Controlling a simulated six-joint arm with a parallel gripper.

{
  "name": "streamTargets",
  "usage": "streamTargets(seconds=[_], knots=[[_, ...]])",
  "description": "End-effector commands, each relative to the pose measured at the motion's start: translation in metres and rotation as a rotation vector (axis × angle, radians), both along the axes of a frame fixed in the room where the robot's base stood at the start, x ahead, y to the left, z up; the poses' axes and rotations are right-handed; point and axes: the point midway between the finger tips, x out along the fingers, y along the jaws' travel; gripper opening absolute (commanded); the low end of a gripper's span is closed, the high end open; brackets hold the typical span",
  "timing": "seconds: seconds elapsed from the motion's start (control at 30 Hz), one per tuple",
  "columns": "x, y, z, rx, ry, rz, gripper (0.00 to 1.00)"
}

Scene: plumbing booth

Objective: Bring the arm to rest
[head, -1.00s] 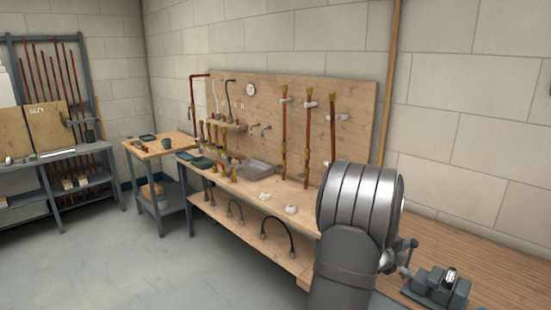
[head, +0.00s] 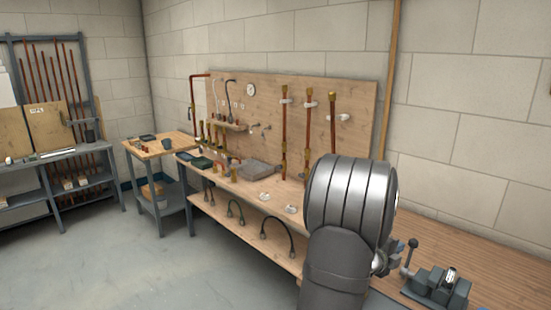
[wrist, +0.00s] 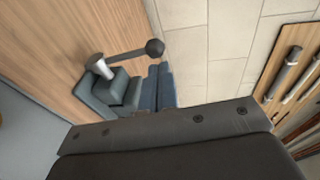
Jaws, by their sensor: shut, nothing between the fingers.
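My arm stands large at the lower right of the head view and hides part of the bench. My gripper's blue-grey fingers (wrist: 158,88) lie side by side, shut and empty, beyond the dark wrist body in the wrist view. In the head view only a small bluish part of the gripper (head: 397,247) shows past my arm, left of the lever. A grey-green vise (head: 440,286) sits on the right wooden bench, with an upright ball-ended lever (head: 411,245). The vise also shows in the wrist view (wrist: 110,92); whether the fingers touch it cannot be told.
The wooden bench (head: 465,240) runs along the block wall. A pegboard (head: 355,110) holds upright copper pipes (head: 283,130). A grey tray (head: 258,169) and small fittings lie on the left workbench. A small table (head: 160,146) and clear floor (head: 130,265) are at left.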

Motion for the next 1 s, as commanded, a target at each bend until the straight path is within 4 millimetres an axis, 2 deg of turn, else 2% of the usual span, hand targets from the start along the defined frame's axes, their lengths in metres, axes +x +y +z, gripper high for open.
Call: streamTargets(seconds=[0.1,0.47,0.5,1.0], knots=[[-0.013,0.019,0.007,0.000,-0.002,0.002,0.00],[-0.050,0.071,0.025,-0.001,-0.002,0.002,0.00],[-0.044,0.060,0.021,0.000,0.000,-0.003,0.00],[0.009,-0.015,-0.006,0.000,0.001,-0.003,0.00]])
